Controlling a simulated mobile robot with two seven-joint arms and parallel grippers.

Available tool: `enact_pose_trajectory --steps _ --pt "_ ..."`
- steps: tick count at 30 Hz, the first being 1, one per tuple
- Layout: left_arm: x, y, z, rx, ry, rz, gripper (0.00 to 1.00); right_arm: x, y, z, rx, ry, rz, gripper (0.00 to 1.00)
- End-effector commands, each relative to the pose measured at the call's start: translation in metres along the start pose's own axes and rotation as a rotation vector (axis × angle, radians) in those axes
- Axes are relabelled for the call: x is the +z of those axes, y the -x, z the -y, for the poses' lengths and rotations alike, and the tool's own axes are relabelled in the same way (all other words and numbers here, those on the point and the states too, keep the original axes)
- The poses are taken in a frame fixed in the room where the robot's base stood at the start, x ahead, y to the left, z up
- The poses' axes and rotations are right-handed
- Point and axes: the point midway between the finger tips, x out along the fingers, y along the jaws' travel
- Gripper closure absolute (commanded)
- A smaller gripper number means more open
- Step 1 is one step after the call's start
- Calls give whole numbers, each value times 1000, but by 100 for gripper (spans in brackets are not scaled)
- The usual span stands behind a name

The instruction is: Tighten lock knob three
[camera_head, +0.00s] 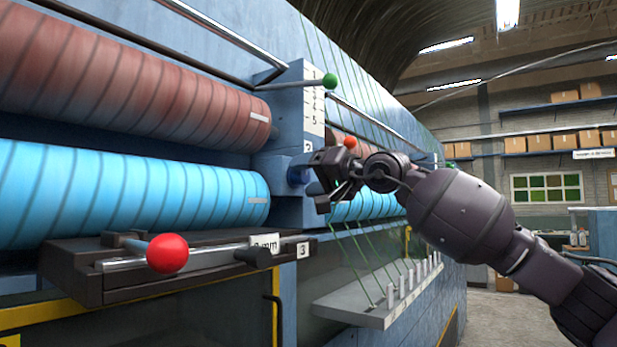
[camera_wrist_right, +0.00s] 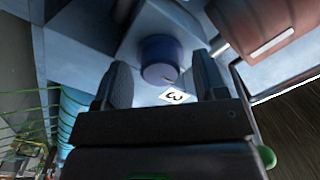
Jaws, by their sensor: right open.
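A round dark blue lock knob (camera_wrist_right: 160,58) sits on the blue machine housing in the wrist view, with a small white label reading 3 (camera_wrist_right: 175,96) beside it. The knob also shows in the head view (camera_head: 297,175), just left of my right gripper. My right gripper (camera_head: 328,180) is open and empty. In the wrist view its two fingers (camera_wrist_right: 163,82) point toward the knob, one on each side of its line, and the knob appears beyond the fingertips. I cannot tell the exact gap. My left gripper is not in view.
A red roller (camera_head: 130,85) and a cyan roller (camera_head: 130,195) lie left of the housing. A green-ball lever (camera_head: 329,80) stands above the gripper. A red-ball lever (camera_head: 167,253) lies on a dark bracket (camera_head: 75,270). Green strands run down to a grey ledge (camera_head: 350,308).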

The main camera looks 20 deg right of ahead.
Motion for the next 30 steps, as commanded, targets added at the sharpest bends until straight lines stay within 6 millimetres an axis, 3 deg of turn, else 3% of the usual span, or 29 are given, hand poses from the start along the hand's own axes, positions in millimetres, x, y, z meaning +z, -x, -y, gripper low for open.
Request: enact_pose_trajectory --steps 8,21,30 --pt "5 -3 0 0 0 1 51 0 17 -2 1 0 -1 34" --pt "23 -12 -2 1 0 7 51 1 91 -2 3 1 -1 34" --pt "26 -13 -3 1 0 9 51 0 108 0 0 0 0 34"
